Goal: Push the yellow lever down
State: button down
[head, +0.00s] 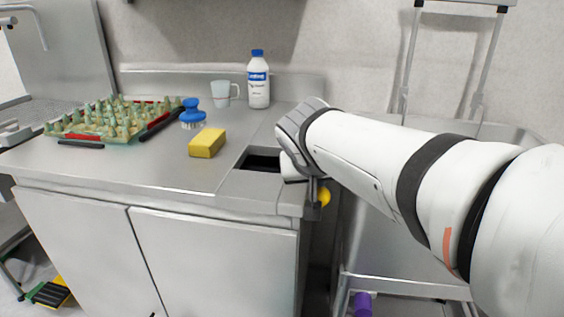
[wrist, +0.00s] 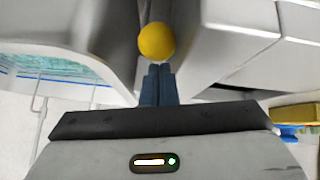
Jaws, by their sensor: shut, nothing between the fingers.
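The yellow lever shows as a round yellow knob (head: 324,196) at the right end of the counter, partly hidden by my arm and gripper in the head view. In the wrist view the yellow knob (wrist: 157,42) is just past my fingertips. My gripper (wrist: 158,68) has its two dark fingers together with nothing between them. The fingertips line up with the knob and are very close to it; I cannot tell whether they touch. In the head view my gripper (head: 313,205) is mostly hidden beside the counter's edge.
A dark opening (head: 262,161) lies near my wrist. A metal cart (head: 400,275) stands at right.

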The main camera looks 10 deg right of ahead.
dwell(0.4)
notch_tip(320, 180, up, 10)
jog(key=p, duration=0.3)
dwell(0.3)
